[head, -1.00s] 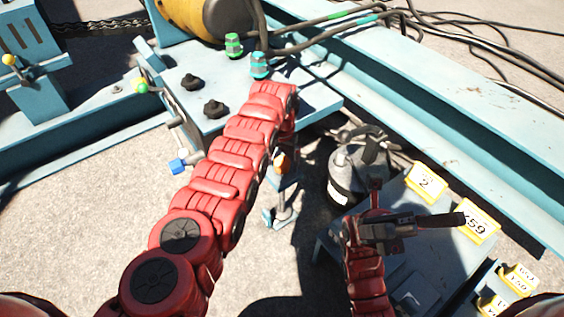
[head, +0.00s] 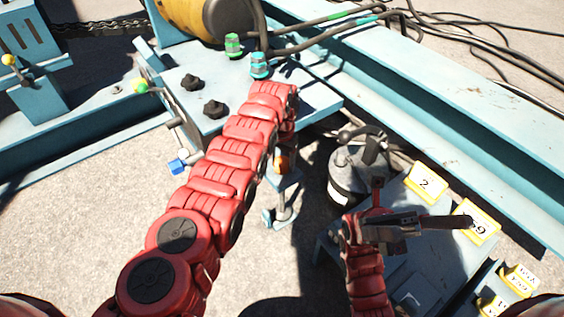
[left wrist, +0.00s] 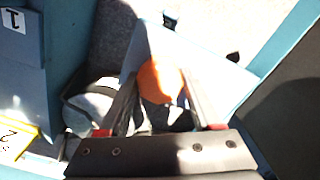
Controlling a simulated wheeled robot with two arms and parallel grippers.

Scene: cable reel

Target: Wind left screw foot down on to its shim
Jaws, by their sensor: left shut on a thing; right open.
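The left screw foot (head: 284,198) is a pale blue upright post with a flat pad at the ground, below the frame's blue corner plate. Its orange head (head: 284,161) shows just beside my left arm. In the left wrist view the orange head (left wrist: 160,82) sits between the two fingers of my left gripper (left wrist: 163,95), which is shut on it. In the head view my red left arm hides most of that gripper. I cannot make out a shim under the pad. My right gripper (head: 424,223) is open and empty above the low blue-grey table.
The blue corner plate (head: 190,78) carries black knobs and green and teal fittings. A grey canister (head: 349,172) stands right of the foot. Numbered yellow tags (head: 426,184) lie on the table. A long blue beam (head: 450,85) runs along the right. Bare ground is at left.

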